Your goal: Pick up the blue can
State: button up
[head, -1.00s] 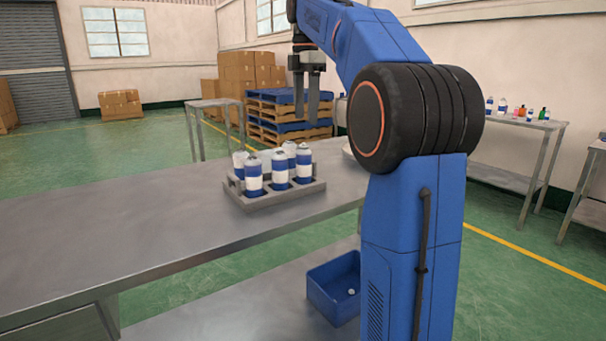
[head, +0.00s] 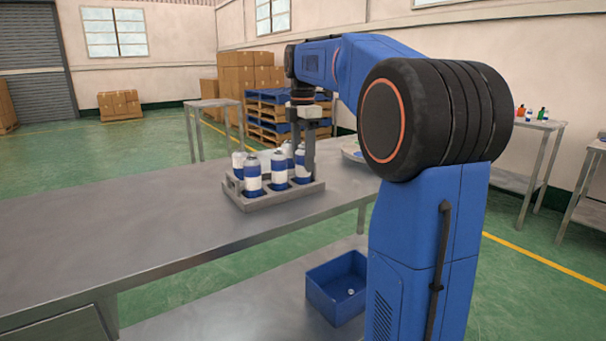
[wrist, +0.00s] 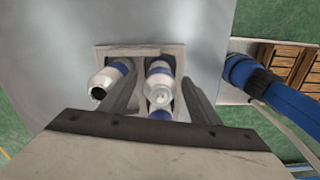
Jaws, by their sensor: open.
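Several blue cans with white label bands (head: 279,168) stand upright in a grey slotted tray (head: 262,202) on the metal table. My gripper (head: 302,150) points down over the right side of this group, its fingers low among the can tops. In the wrist view, my gripper (wrist: 161,78) is open. A blue-and-silver can with a domed top (wrist: 159,78) lies between the fingers in the picture. A can with a dark open top (wrist: 107,80) is outside the left finger. I cannot tell whether the fingers touch any can. The fingers partly hide the rear cans in the head view.
The metal table (head: 130,225) is clear left of the tray. A light round object (head: 352,152) sits right of the tray, partly behind my arm. A blue bin (head: 338,287) stands on the shelf below. Pallets and boxes are farther back.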

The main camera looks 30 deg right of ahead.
jog(key=shift+f, duration=1)
jog(key=c, duration=1.2)
jog(key=shift+c, duration=0.2)
